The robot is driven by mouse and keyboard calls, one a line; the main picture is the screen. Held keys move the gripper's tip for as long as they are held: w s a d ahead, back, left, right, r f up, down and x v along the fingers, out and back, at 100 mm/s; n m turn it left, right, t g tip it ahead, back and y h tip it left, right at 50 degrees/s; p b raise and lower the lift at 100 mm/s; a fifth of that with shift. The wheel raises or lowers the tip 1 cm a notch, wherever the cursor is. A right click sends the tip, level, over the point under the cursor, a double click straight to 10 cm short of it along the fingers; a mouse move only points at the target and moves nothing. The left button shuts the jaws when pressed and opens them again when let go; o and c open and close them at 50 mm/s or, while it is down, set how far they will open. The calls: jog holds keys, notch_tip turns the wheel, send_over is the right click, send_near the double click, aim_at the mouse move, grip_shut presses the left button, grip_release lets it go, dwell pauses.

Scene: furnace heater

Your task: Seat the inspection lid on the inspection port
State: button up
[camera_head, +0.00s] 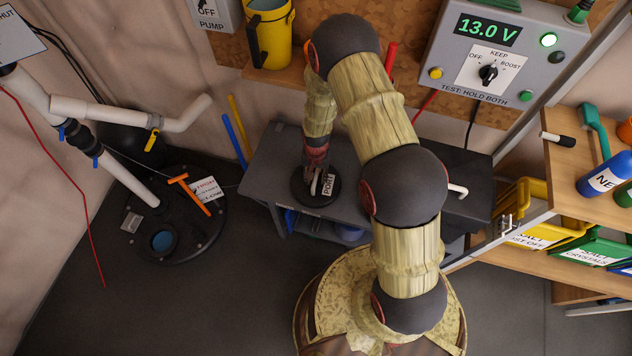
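A round black lid (301,195) with a white label reading "PORT" is at the left end of the grey bench. My gripper (317,180) points down over the middle of this lid, with its fingertips at the lid's centre. The view is too small to tell whether the fingers are closed on a handle or only around it, or whether the lid touches the bench. On the floor at left is a large round black cover (205,229). A raised ring on it, seemingly the inspection port (163,241), is open and shows blue inside.
An orange T-handle (190,192) and a label stand on the floor cover beside the port. White pipes (120,175) rise at the upper left. Blue and yellow rods (238,130) lean between cover and bench (270,160). Open floor lies in front of the bench.

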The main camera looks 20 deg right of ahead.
jog(key=shift+c, duration=0.4)
jog(key=c, duration=0.8)
